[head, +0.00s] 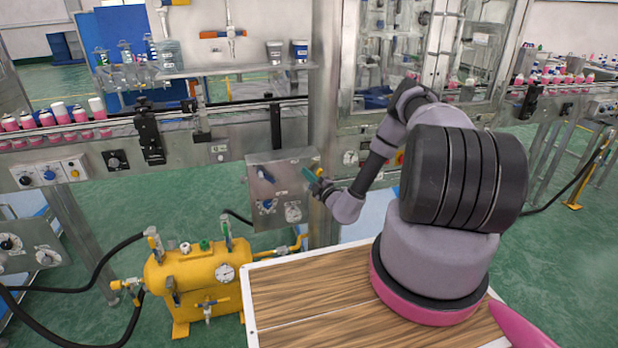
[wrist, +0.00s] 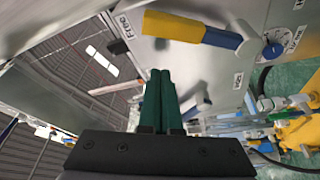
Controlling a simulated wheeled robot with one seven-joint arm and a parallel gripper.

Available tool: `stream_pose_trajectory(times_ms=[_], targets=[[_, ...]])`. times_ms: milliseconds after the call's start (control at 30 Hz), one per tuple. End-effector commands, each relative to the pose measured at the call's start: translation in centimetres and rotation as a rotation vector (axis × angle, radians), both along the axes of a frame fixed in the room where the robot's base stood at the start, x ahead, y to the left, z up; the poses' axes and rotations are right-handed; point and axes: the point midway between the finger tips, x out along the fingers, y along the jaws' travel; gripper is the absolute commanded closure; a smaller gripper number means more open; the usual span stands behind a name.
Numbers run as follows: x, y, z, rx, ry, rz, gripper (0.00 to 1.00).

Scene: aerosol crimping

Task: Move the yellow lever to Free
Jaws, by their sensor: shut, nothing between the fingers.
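The yellow lever (wrist: 175,27) is near the top of the wrist view, on a grey metal panel (wrist: 195,65). Its yellow part lies to the left, close to a label that seems to read "Free" (wrist: 124,25); a blue part adjoins it on the right. Another small label (wrist: 238,80) is lower right, hard to read. My gripper's green fingers (wrist: 160,75) are shut together and empty, below the lever in the picture with a visible gap. In the head view my gripper (head: 312,178) is at the right edge of the control panel (head: 256,190), where the lever is barely distinguishable.
A blue dial (wrist: 272,50) is on the panel right of the lever. A yellow tank (head: 195,278) with valves and gauge stands below left. A steel post (head: 325,90) rises behind my gripper. A conveyor with pink bottles (head: 62,114) runs behind at left.

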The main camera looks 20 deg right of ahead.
Motion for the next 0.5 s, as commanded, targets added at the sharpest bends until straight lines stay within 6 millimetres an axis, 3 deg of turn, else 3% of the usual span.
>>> stream_pose_trajectory(times_ms=[500], targets=[[-8.0,-2.6,-1.6,0.001,0.003,-0.004,1.00]])
